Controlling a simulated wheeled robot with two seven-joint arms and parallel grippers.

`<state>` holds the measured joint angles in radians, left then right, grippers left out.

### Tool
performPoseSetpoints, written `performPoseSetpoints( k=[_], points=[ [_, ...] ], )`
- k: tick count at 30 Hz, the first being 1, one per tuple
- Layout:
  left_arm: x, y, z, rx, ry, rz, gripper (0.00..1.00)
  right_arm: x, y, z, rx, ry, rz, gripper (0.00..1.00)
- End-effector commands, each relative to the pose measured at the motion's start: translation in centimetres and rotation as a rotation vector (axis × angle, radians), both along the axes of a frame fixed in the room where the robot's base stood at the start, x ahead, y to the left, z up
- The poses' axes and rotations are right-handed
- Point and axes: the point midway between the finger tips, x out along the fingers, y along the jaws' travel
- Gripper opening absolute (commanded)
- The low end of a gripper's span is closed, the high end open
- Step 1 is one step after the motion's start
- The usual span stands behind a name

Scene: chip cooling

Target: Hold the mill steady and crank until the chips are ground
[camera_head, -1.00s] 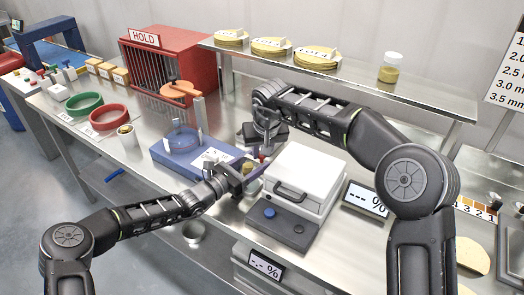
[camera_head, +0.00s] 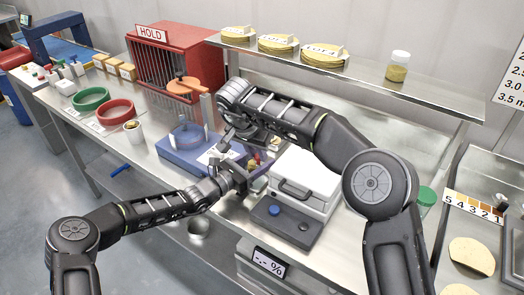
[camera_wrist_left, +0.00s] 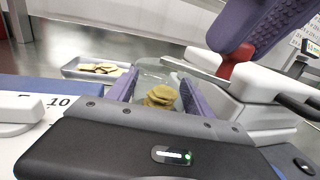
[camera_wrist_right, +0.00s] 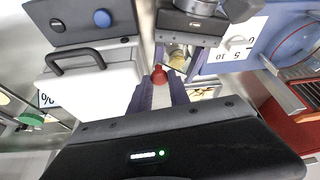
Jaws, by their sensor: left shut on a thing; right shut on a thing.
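The mill is a clear jar with yellow chips (camera_wrist_left: 160,97) inside. It stands between the purple fingers of my left gripper (camera_wrist_left: 160,92), which is shut on it. In the head view my left gripper (camera_head: 240,176) is beside the white box's left side. A red crank knob (camera_wrist_right: 160,74) sits between the purple fingers of my right gripper (camera_wrist_right: 160,92), which is shut on it. The knob also shows in the left wrist view (camera_wrist_left: 234,65), just above and right of the jar. In the head view the grippers hide most of the mill.
A white lidded box (camera_head: 305,180) with a black handle stands close on the right. A blue-based device (camera_head: 180,155) stands close on the left. A tray of chip pieces (camera_wrist_left: 95,69) lies behind the mill. A red HOLD cage (camera_head: 165,70) and a shelf (camera_head: 350,75) stand behind.

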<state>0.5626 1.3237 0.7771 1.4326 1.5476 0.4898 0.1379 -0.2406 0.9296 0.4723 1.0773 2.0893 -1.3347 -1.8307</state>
Motion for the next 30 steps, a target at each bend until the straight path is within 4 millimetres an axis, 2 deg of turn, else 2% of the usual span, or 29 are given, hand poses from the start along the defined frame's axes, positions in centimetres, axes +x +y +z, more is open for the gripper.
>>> performPoseSetpoints(
  k=[6,15,30],
  points=[
    [0.0,0.0,0.0,-0.001,-0.001,0.000,0.04,-0.2,1.0,-0.2,-0.002,0.003,-0.148,0.00],
    [0.0,0.0,0.1,-0.003,0.000,0.000,0.04,-0.3,1.4,-0.9,-0.011,0.017,-0.277,0.00],
    [0.0,-0.1,0.1,-0.002,-0.001,-0.001,0.04,-0.2,2.0,-0.2,0.001,0.004,-0.320,0.00]
  ],
)
